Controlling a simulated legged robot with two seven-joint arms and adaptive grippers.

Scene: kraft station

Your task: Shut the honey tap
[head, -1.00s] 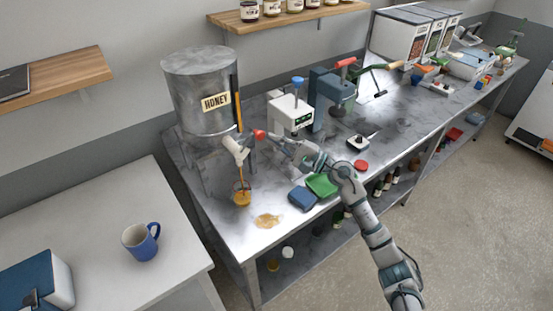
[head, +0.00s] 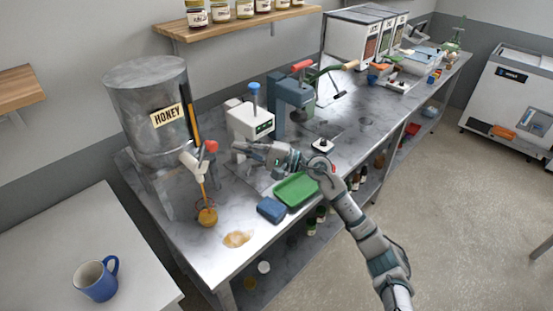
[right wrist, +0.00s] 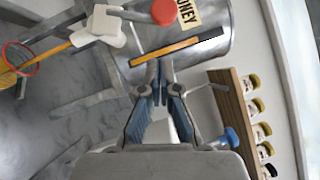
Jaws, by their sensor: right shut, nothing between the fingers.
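The steel honey tank (head: 148,120) stands at the near left end of the metal bench. Its pale tap (head: 194,162) has a red knob (head: 211,146). An orange stream of honey (head: 204,190) runs from the tap down to a small container (head: 207,217). In the right wrist view the red knob (right wrist: 164,11) and the tap (right wrist: 103,25) are at the top, beyond the fingertips. My right gripper (head: 238,150) is shut and empty, a little to the right of the knob and apart from it. Its fingers (right wrist: 160,98) point toward the tank. My left gripper is not in view.
A blue block (head: 271,209) and a green tray (head: 296,190) lie below my right arm. A white device with a blue top (head: 250,120) stands behind my gripper. A shelf with jars (head: 240,24) hangs above.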

